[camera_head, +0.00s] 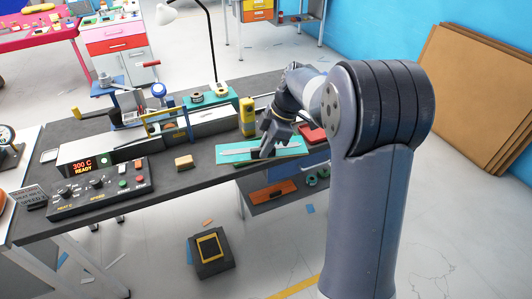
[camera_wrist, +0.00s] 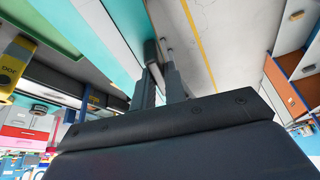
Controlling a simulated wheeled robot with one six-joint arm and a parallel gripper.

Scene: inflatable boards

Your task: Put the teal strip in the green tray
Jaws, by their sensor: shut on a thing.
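The teal strip (camera_head: 236,154) is a long flat piece at the front right of the dark workbench. My gripper (camera_head: 264,150) is shut on it, reaching down over its middle and hiding part of it. In the wrist view my gripper's fingers (camera_wrist: 156,52) meet at the edge of the pale teal strip (camera_wrist: 108,38). A greener band lies beside it in that view; I cannot tell whether it belongs to the strip. I cannot make out the green tray for certain; a teal-green box (camera_head: 200,101) stands at the back of the bench.
A yellow upright tool (camera_head: 247,117) stands just behind the strip. A tan block (camera_head: 184,162) and a control box (camera_head: 100,187) lie to the left. A red item (camera_head: 312,134) is at the right. A black box (camera_head: 211,256) stands on the floor in front.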

